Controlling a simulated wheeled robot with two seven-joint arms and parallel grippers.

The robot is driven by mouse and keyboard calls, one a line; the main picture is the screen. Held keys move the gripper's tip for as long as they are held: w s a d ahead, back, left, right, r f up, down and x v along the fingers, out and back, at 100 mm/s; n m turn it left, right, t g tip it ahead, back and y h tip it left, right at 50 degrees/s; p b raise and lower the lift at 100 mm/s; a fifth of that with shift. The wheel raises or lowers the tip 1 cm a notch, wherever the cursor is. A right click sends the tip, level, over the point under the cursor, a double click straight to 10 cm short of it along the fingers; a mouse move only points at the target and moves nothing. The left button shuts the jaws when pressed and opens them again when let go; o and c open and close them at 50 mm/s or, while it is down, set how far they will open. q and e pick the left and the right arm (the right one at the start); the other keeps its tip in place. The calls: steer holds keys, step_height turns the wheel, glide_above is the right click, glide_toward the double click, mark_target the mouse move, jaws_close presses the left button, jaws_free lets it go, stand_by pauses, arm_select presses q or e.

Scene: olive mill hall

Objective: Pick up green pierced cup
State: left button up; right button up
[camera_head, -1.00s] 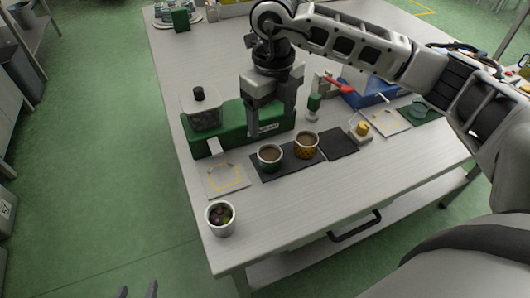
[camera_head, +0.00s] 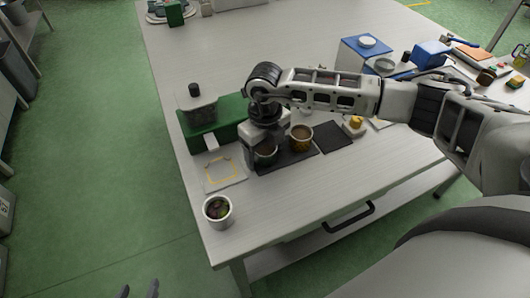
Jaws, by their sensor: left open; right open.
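The green pierced cup (camera_head: 265,154), dark with a brownish content, stands upright on a dark mat (camera_head: 287,165). My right gripper (camera_head: 265,150) points down at it, with its open fingers around or just above the cup. The gripper hides much of the cup, and I cannot tell whether the fingers touch it. My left gripper (camera_head: 139,291) shows only its fingertips at the bottom edge, open and empty, over the floor and away from the table.
A yellow-brown patterned cup (camera_head: 301,139) stands close to the right. A white cup with dark pieces (camera_head: 218,212) is near the table's front left. A green box (camera_head: 216,128) with a jar (camera_head: 196,106) lies behind. The table's front strip is mostly clear.

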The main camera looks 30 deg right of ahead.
steer(key=c, duration=1.1)
steer(key=shift+r, duration=0.1)
steer(key=shift+c, duration=0.2)
